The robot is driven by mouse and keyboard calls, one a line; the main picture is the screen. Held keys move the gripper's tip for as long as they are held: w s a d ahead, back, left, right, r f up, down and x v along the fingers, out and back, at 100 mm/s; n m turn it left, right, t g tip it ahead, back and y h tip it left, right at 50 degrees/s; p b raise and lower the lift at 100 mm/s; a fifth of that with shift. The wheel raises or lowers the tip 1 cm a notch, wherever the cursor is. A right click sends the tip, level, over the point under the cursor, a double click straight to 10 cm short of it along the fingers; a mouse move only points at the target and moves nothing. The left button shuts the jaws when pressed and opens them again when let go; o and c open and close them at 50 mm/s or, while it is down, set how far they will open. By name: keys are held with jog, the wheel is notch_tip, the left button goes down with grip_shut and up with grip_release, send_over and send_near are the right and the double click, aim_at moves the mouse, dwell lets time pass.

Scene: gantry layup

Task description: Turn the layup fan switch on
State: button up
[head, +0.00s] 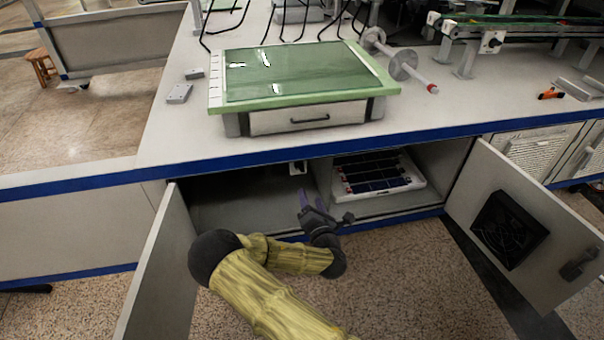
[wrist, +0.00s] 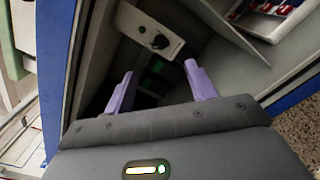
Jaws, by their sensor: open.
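A small pale box with a black knob, which looks like the switch (head: 298,168), is mounted inside the open cabinet, just under the counter. In the wrist view the switch (wrist: 148,36) is near the top, ahead of my fingertips, with its black knob (wrist: 160,42) showing. Which position it is set to I cannot tell. My gripper (head: 311,198) is open at the cabinet mouth, below the switch and apart from it. In the wrist view my gripper (wrist: 159,70) has its two purple fingers spread with nothing between them.
The left door (head: 160,270) and right door (head: 530,225) stand open; the right one carries a black fan-like unit (head: 509,230). A white tray with dark panels (head: 425,190) is in the right bay. The blue counter edge (head: 250,163) overhangs the opening. A green-topped unit (head: 300,75) sits above.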

aim_at(301, 169)
jog(key=b+x, duration=0.2)
jog(key=x, duration=0.4)
jog(key=b+x, duration=0.3)
jog(key=x, duration=0.3)
jog(key=shift+w+f, duration=0.2)
jog(key=shift+w, duration=0.2)
jog(key=shift+w+a+r, duration=0.15)
jog(key=shift+w+a, duration=0.05)
jog(key=shift+w, duration=0.15)
jog(key=c, duration=1)
